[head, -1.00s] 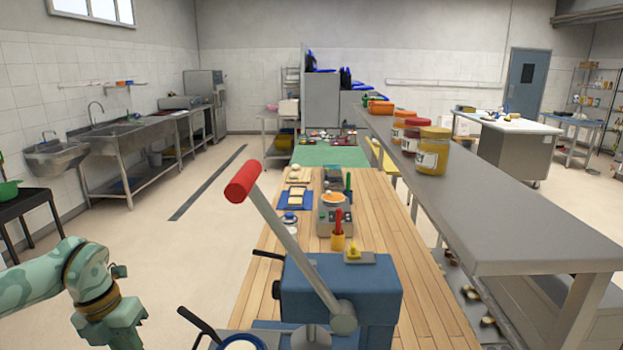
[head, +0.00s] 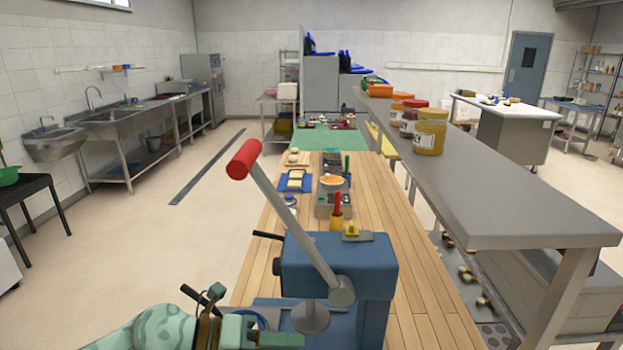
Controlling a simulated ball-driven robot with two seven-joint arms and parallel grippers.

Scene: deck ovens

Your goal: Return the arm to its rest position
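My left arm, mottled green, comes in low at the bottom edge of the head view. Its gripper (head: 262,331) points right, in front of the blue press with the lever. The gripper is small and partly cut by the frame edge, so I cannot tell whether its fingers are apart or whether it holds anything. My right arm and gripper are not in view.
A blue lever press (head: 340,270) with a red-tipped handle (head: 244,160) stands on the wooden bench (head: 400,275), close to my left gripper. A steel shelf (head: 500,205) with several jars runs along the right. The floor (head: 120,240) at left is open.

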